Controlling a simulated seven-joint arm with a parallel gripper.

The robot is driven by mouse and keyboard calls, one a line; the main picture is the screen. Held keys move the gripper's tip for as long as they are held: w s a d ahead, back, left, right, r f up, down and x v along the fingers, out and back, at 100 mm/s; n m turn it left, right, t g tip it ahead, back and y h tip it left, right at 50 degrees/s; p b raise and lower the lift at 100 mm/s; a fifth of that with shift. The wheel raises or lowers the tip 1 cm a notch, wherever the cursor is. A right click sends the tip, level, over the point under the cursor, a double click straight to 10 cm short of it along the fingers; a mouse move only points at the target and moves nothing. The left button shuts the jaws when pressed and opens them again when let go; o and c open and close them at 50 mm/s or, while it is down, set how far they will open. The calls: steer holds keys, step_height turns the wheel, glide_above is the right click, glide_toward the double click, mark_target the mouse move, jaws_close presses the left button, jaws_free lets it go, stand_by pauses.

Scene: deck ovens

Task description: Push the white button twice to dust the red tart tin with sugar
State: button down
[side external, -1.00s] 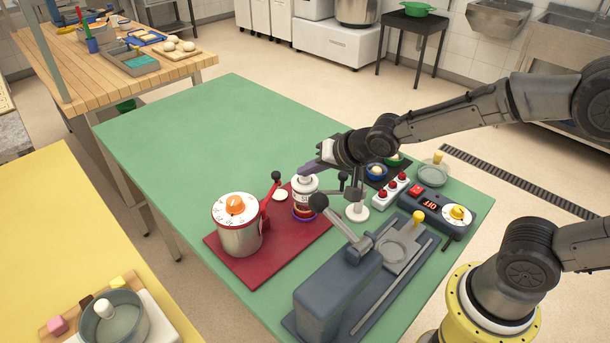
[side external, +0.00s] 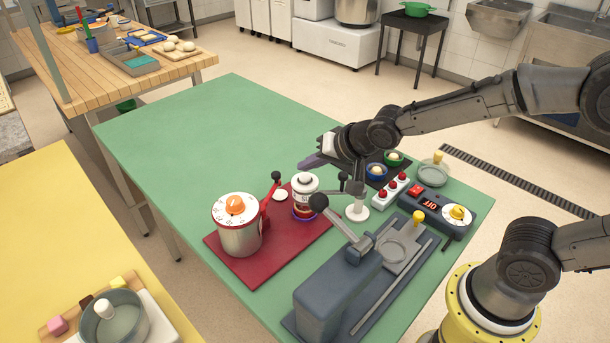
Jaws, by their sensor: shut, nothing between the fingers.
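My gripper (side external: 311,161) is shut and empty. Its fingertips are in the air a little above and behind the white dispenser (side external: 304,188), apart from it. The dispenser stands upright at the back of a red mat (side external: 285,249). A pale round button (side external: 305,180) shows on its top. Something red shows low inside the dispenser, likely the red tart tin (side external: 304,211). It is too small to tell whether sugar lies on it.
A steel pot with an orange knob (side external: 235,204) and a red lever with a black ball stand on the mat. A grey press (side external: 338,290), a red-button strip (side external: 390,191) and a control box (side external: 435,210) stand right. The green table's left half is clear.

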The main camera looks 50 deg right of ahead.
mark_target(309, 180)
steer(key=shift+r, duration=2.55)
stand_by(0.7)
step_height(309, 180, up, 4)
steer(key=shift+f, duration=0.1)
steer(key=shift+f, duration=0.1)
stand_by(0.4)
steer(key=shift+f, duration=4.3)
steer(key=shift+f, duration=0.55)
